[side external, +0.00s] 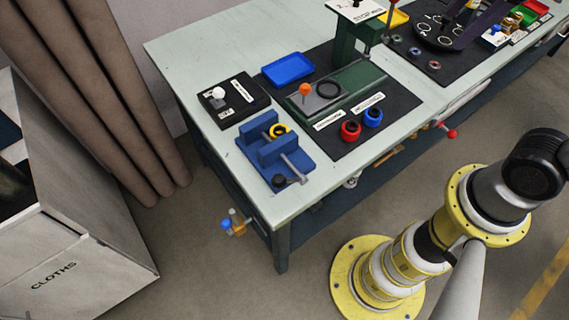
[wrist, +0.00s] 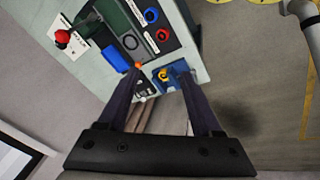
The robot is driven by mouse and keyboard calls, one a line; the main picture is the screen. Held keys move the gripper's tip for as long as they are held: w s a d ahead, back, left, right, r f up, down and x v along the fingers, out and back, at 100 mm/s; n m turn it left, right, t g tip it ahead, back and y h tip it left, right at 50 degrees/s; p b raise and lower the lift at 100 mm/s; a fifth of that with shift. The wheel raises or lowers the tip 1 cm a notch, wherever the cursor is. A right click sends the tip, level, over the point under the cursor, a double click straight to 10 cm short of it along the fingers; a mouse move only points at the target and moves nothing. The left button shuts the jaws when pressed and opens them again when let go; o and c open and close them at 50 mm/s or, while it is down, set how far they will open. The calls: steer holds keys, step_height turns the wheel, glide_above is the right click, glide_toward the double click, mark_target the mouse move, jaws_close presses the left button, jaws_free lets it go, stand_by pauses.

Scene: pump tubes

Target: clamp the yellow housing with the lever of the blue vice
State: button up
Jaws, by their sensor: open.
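The blue vice (side external: 262,155) stands at the near left corner of the bench in the side external view. The yellow housing (side external: 279,131) sits between its jaws as a ring with a dark centre. I cannot tell whether the jaws press on it. The vice's lever (side external: 293,167) is a grey bar at the front, beside a black knob (side external: 279,181). In the wrist view, my gripper (wrist: 160,70) is open, its two dark fingers spread and apparently empty. The blue vice (wrist: 176,69) and yellow housing (wrist: 163,74) show beyond the fingers, partly hidden by the right one. My fingers are outside the side external view.
A black box with a white knob (side external: 218,94) stands behind the vice. A blue tray (side external: 288,70), a green press (side external: 345,80) with an orange knob, and red (side external: 350,131) and blue (side external: 373,117) rings lie on the dark mat. A cloths cabinet (side external: 70,250) stands left.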

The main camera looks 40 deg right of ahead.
steer(key=w+a+n+g, duration=0.3)
steer(key=w+a+n, duration=0.5)
steer(key=w, duration=0.1)
steer(key=w+a+f+n+g+h, duration=0.15)
steer(key=w+a+f+n, duration=0.25)
steer(key=a, duration=0.5)
steer(key=n+g+h, duration=0.2)
steer(key=n, duration=0.2)
glide_above(290, 180)
steer(key=w+a, duration=0.3)
steer(key=a, duration=0.3)
step_height(290, 180, down, 16)
steer(key=x, duration=1.3)
steer(key=shift+s+d+f, duration=0.1)
steer(key=shift+d+f, duration=0.05)
steer(key=shift+d, duration=0.3)
jaws_close()
